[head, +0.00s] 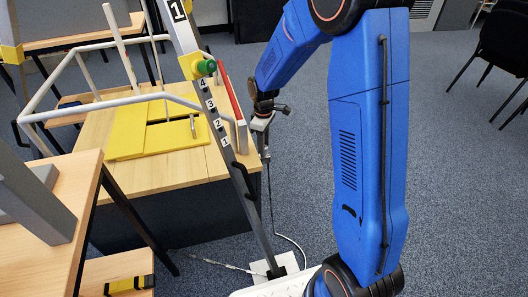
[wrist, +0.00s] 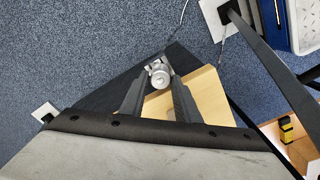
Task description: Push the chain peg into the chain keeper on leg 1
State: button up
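Leg 1 (head: 224,128) is a grey slanted bar with a "1" label and numbers 1 to 4, standing on a white foot plate; its lower part also shows at the right of the wrist view (wrist: 275,75). A small dark fitting (head: 243,168) sits low on it; I cannot tell if this is the chain keeper. My gripper (head: 262,122) is just right of the leg in the head view, apart from it in the wrist view (wrist: 159,78). Its fingers are closed on a small round metal piece (wrist: 158,72), apparently the chain peg. A thin line trails from it.
A wooden table (head: 190,165) with yellow boards (head: 165,138) stands behind the leg. A white bent rail (head: 90,105) crosses above it. Another wooden table (head: 72,195) is at front left. A yellow and black block (head: 130,284) lies near the bottom.

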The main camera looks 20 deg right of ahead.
jog(key=shift+f, duration=1)
jog(key=c, duration=0.7)
